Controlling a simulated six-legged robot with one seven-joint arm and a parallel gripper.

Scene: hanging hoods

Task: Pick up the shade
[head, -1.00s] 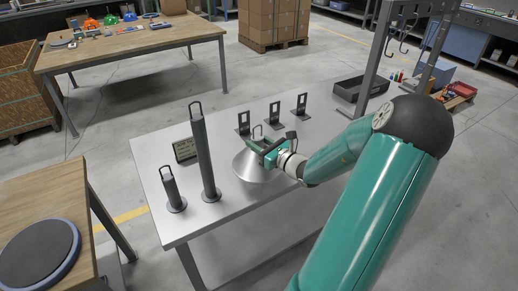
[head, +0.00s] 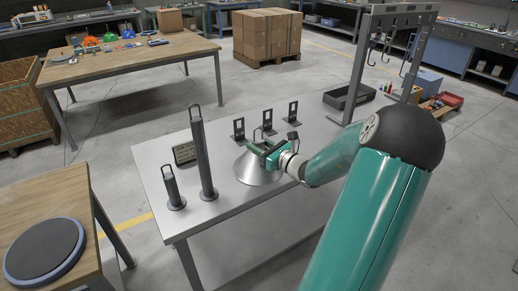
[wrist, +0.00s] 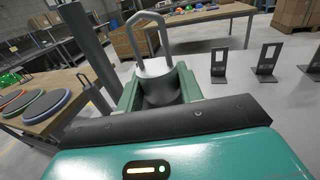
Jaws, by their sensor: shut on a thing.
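The shade (head: 258,172) is a silver metal cone with a wire loop handle on top, standing on the grey metal table (head: 225,205). My gripper (head: 266,149) is at its narrow top, reaching in from the right. In the wrist view my gripper's green fingers (wrist: 158,90) are closed around the shade's grey neck (wrist: 160,82), below the upright wire loop. The cone's wide lower part is hidden in the wrist view. In the head view the shade looks upright, and I cannot tell any gap between its rim and the tabletop.
A tall post (head: 203,155) and a short post (head: 173,188) with loops stand left of the shade. Several black slotted brackets (head: 268,122) stand behind it. A dark panel (head: 185,152) is at the left. A rack with hooks (head: 400,20) rises at the back right.

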